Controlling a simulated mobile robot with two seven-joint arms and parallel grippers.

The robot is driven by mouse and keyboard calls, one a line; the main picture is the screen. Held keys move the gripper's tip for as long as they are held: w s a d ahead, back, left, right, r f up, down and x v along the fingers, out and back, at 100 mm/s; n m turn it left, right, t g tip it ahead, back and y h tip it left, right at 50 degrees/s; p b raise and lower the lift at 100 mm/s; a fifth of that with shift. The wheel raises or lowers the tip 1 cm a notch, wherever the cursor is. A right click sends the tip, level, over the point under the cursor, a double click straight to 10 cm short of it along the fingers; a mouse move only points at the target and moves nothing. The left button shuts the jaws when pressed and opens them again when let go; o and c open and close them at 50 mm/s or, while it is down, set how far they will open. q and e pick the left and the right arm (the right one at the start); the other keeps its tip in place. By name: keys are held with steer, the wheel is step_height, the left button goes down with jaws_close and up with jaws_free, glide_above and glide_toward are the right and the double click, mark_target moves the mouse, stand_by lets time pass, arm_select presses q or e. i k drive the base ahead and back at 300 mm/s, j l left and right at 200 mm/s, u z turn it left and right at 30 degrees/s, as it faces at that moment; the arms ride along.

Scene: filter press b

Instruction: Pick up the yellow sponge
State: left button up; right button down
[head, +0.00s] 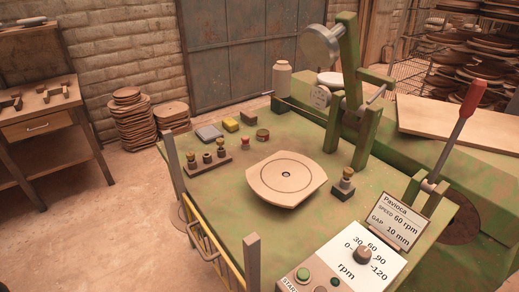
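The yellow sponge (230,125) is a small block lying on the green machine table (232,222), toward its back left edge. A grey-blue block (208,132) lies just to its left and a dark brown block (249,117) to its right. Nothing covers the sponge. Neither of my grippers shows in the head view.
A red-topped knob (245,143) and a round brown tin (262,134) stand in front of the sponge. A wooden holder (208,160) with several pegs is nearer left. A green press arm (350,75) rises behind right.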

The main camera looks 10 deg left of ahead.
mark_target(229, 124)
steer(key=k, duration=0.65)
steer(key=u, duration=2.35)
steer(key=i, duration=0.8)
steer(key=i+z, duration=0.3)
steer(key=i, duration=0.35)
steer(key=i+j+z, duration=0.15)
steer(key=i+z, duration=0.15)
steer(key=i, duration=0.3)
steer(key=i+z, duration=0.2)
steer(key=i, duration=0.5)
steer(key=i+j+z, duration=0.15)
steer(key=i, duration=0.55)
